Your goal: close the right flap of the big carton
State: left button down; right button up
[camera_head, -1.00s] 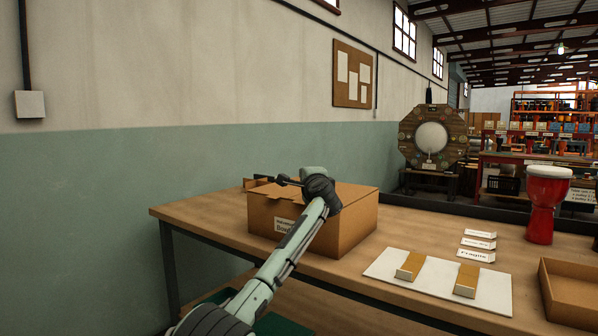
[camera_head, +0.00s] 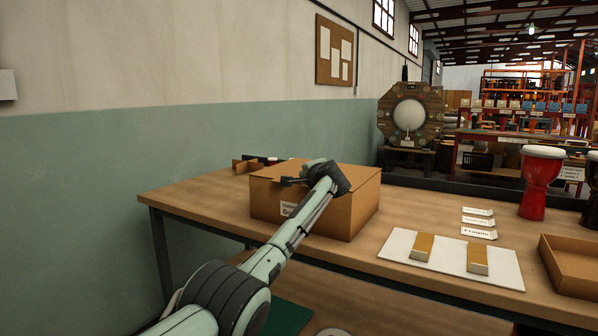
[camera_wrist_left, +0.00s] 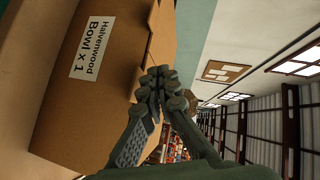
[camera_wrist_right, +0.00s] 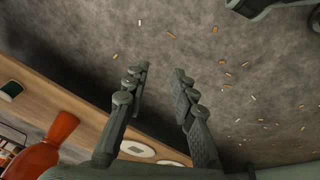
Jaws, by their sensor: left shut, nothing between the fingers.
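The big carton (camera_head: 300,212) stands on the wooden table (camera_head: 410,200), with a white label on its front. Its top looks mostly covered by brown panels; a small upright brown piece (camera_head: 243,166) shows at its back left. My left gripper (camera_head: 288,182) is shut and empty, over the carton's front top edge. My left wrist and forearm hide part of the top, so I cannot tell exactly how the right flap lies. The left wrist view shows the closed fingers (camera_wrist_left: 158,80) beside the carton's top edge (camera_wrist_left: 150,45). My right gripper (camera_wrist_right: 160,82) is open and empty above the floor.
Right of the carton lie a white board (camera_head: 400,248) with two tan blocks and several small cards (camera_head: 478,233). A red drum (camera_head: 540,185) and an open shallow box (camera_head: 575,262) stand farther right. The wall is behind the table's left end.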

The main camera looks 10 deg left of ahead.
jog(key=shift+s+a+f, duration=0.35)
jog(key=shift+f, duration=0.15)
jog(key=shift+r, duration=0.15)
